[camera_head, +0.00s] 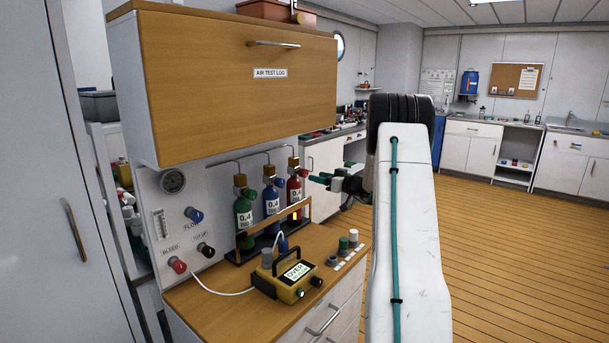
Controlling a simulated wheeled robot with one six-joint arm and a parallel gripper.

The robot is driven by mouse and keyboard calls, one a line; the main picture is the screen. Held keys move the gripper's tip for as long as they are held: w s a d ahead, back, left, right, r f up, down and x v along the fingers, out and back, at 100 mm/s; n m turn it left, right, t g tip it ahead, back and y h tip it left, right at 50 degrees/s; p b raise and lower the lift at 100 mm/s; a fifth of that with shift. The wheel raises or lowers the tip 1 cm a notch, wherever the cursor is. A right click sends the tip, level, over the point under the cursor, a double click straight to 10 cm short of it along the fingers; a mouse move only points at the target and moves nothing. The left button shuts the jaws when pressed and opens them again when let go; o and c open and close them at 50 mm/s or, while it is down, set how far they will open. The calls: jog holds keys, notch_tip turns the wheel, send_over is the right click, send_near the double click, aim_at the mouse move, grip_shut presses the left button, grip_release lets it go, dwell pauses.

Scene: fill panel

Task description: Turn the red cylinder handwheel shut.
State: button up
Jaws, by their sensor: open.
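The red cylinder (295,191) stands upright in a rack at the right end of a row of three, with a brass valve on top. Its small red handwheel (304,172) sits on the valve's right side. My gripper (320,179), with teal fingertips, is open just to the right of the handwheel. In this view the fingertips look close to it; I cannot tell if they touch.
A blue cylinder (271,205) and a green cylinder (243,212) stand left of the red one, behind a wooden rack bar (268,222). A yellow meter (287,279) sits on the counter (215,308) in front. A wooden cabinet (235,90) hangs above.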

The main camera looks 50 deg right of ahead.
aim_at(306, 173)
jog(key=w, duration=0.7)
jog(key=shift+w+a, duration=0.2)
jog(key=shift+a, duration=0.2)
jog(key=c, duration=1)
